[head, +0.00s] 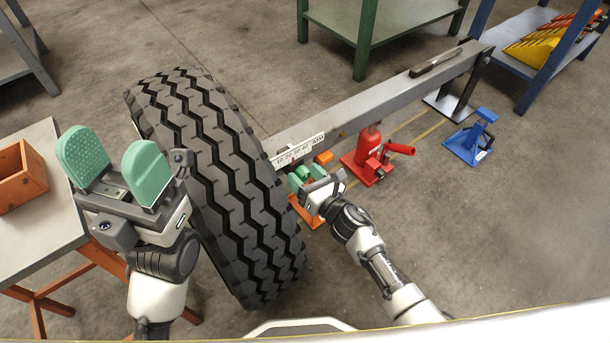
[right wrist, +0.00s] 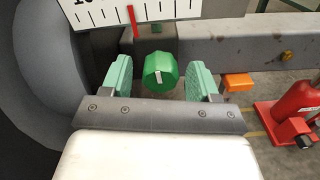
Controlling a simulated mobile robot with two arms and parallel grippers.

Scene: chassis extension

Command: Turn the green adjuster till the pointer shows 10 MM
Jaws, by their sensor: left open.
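The green adjuster (right wrist: 160,72) is a faceted knob with a white mark on its face, below the white scale (right wrist: 165,10) in the right wrist view. The scale also shows in the head view (head: 298,151). A red pointer (right wrist: 132,20) stands to the right of a number at the picture's top edge that looks like 10 and is cut off. My right gripper (right wrist: 160,82) is open, one green pad on each side of the knob, with visible gaps. In the head view, my right gripper (head: 308,182) hides most of the knob. My left gripper (head: 113,160) is open and empty, its pads raised.
A large tyre (head: 215,170) stands between my grippers. A grey beam (head: 380,100) runs beyond the scale. A red jack (head: 368,155) and a blue stand (head: 470,138) are to the right. A table with an orange box (head: 18,178) is at left. Floor is clear at lower right.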

